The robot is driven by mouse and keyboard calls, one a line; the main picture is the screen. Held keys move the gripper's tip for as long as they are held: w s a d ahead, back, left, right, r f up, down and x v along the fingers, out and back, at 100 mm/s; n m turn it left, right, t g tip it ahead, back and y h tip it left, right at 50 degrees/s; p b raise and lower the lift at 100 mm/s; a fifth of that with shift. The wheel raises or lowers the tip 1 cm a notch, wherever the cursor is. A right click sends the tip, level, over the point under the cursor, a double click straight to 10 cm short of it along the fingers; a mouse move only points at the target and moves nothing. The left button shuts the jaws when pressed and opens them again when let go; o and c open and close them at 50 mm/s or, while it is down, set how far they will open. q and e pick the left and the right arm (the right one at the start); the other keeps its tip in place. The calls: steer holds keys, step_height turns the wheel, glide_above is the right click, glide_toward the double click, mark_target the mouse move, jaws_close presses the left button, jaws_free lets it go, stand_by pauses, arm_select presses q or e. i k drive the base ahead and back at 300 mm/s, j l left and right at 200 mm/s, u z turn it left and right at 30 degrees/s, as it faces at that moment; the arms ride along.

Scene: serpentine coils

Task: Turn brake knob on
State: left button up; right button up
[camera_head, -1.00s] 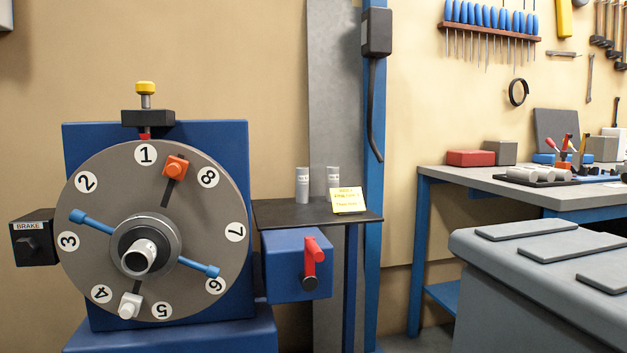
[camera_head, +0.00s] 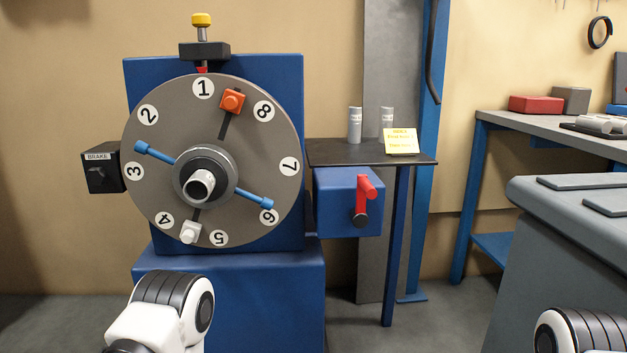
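The brake box (camera_head: 103,167) is a black box with a white BRAKE label, on the left side of the blue machine. Its dark knob (camera_head: 100,175) shows on the front face, but its exact setting is hard to read. Beside the box is the round grey dial plate (camera_head: 262,200) with numbers 1 to 8. My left arm shows at the bottom, below the machine and apart from the box. My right arm shows at the bottom right corner. Neither gripper is in the picture.
A blue box with a red lever (camera_head: 365,195) is right of the dial. A small black shelf (camera_head: 350,152) holds two grey cylinders and a yellow note (camera_head: 400,141). A grey cabinet (camera_head: 570,230) and a workbench (camera_head: 540,121) stand at the right. Floor shows left of the machine.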

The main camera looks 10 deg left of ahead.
mark_target(96, 175)
steer(key=u, duration=1.4)
